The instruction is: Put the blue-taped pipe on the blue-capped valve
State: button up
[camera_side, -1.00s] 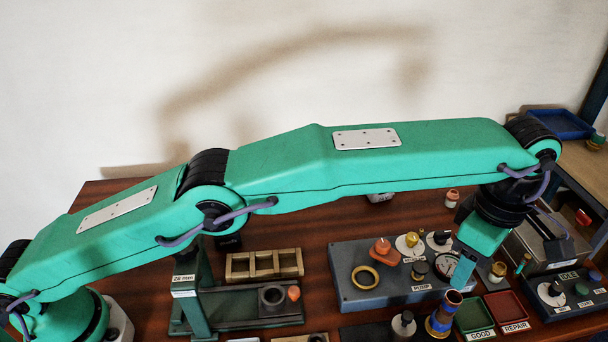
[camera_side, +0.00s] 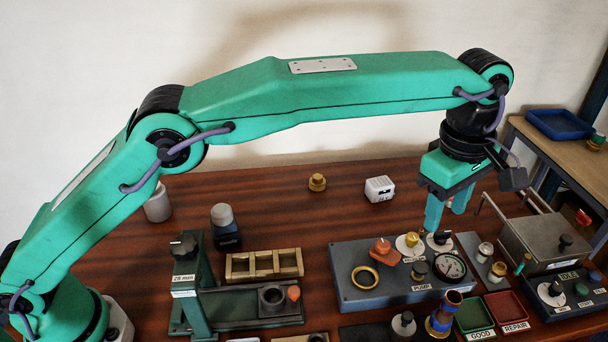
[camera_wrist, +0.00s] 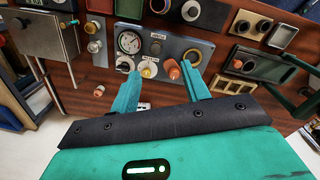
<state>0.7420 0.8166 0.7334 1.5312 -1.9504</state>
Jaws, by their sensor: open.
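The blue-taped pipe (camera_side: 453,299) is a copper tube with an open top, standing slightly tilted at the front edge of the side view. Blue also shows around its foot (camera_side: 439,323), above a yellowish base. I cannot tell whether that blue is tape or the valve's cap, or how the pipe is seated. In the wrist view the pipe's copper opening (camera_wrist: 158,6) shows at the top edge. My gripper (camera_side: 448,213) is open and empty, above and behind the pipe, apart from it. Its fingers also show in the wrist view (camera_wrist: 160,76).
A grey pump panel (camera_side: 360,296) with knobs and a gauge lies between gripper and pipe. Green (camera_side: 474,315) and red (camera_side: 506,307) trays sit right of the pipe. A metal box (camera_side: 548,240) stands right of the gripper. The table behind the panel is mostly clear.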

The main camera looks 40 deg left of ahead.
jog(key=s+a+r+m+t, duration=0.1)
jog(key=s+a+r+m, duration=0.15)
jog(key=a, duration=0.65)
jog(key=s+a+r+m+t, duration=0.15)
jog(key=a+r, duration=0.25)
jog(key=a, duration=0.4)
jog(key=s+a+r+m, duration=0.1)
jog(key=a+r+m, duration=0.25)
jog(key=a, duration=0.55)
jog(key=s+a+f+m+t, duration=0.1)
jog(key=s+a+f+m, duration=0.2)
jog(key=s+a, duration=0.5)
jog(key=s+a+f+m+t, duration=0.1)
jog(key=s+a+f+m, duration=0.2)
jog(key=s, duration=0.7)
jog(key=a+f, duration=0.2)
jog(key=a, duration=0.2)
jog(key=shift+a+f+t, duration=0.35)
jog(key=shift+a+f, duration=0.05)
